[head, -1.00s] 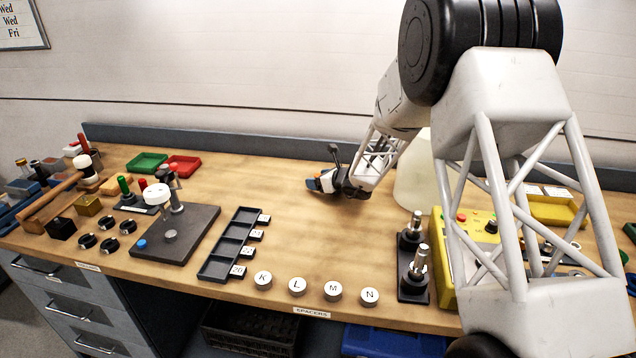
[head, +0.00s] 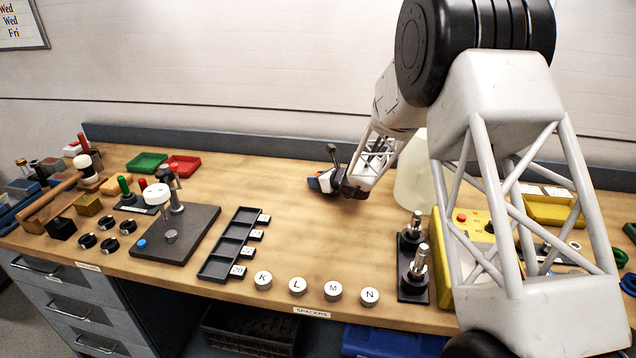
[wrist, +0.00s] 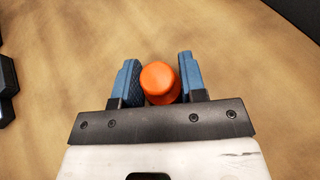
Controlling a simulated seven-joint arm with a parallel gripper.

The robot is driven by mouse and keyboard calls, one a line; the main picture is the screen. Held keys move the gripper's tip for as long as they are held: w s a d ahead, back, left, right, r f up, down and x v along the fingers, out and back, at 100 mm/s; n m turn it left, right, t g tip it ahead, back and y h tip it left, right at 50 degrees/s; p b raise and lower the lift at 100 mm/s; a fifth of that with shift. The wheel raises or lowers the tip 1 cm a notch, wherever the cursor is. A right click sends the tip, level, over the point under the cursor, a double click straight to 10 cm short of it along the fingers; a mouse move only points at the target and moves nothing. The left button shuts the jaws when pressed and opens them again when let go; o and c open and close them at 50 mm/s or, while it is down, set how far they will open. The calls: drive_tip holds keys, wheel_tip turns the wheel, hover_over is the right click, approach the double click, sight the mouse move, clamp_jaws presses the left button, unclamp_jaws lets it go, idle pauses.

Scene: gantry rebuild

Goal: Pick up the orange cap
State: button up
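The orange cap (wrist: 160,83) shows in the wrist view, between the two blue finger pads of my gripper (wrist: 160,80). Its round top faces the camera. A narrow gap shows between the cap and each finger, wider on the right side at the top, so the fingers look open around it. Whether the cap touches the left pad is hard to tell. In the head view my gripper (head: 318,183) is low over the bench, and the cap is hidden or too small to make out there.
Wooden bench (head: 330,240) is clear around my gripper. A black compartment tray (head: 222,258), white lettered discs (head: 298,286), and a black post stand (head: 414,268) are nearer. Red tray (head: 183,165) lies to the left.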

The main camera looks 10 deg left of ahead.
drive_tip(key=shift+c, duration=0.9)
drive_tip(key=shift+r, duration=0.15)
drive_tip(key=shift+r, duration=1.4)
drive_tip(key=shift+s+r, duration=0.2)
drive_tip(key=shift+r, duration=0.15)
drive_tip(key=s+d, duration=0.2)
drive_tip(key=s, duration=0.2)
drive_tip(key=s+d+r, duration=0.1)
drive_tip(key=s+d, duration=0.1)
drive_tip(key=s, duration=0.3)
drive_tip(key=s+d, duration=0.2)
drive_tip(key=s, duration=0.3)
drive_tip(key=shift+s+r, duration=0.15)
drive_tip(key=shift+s, duration=0.1)
drive_tip(key=shift+r, duration=0.1)
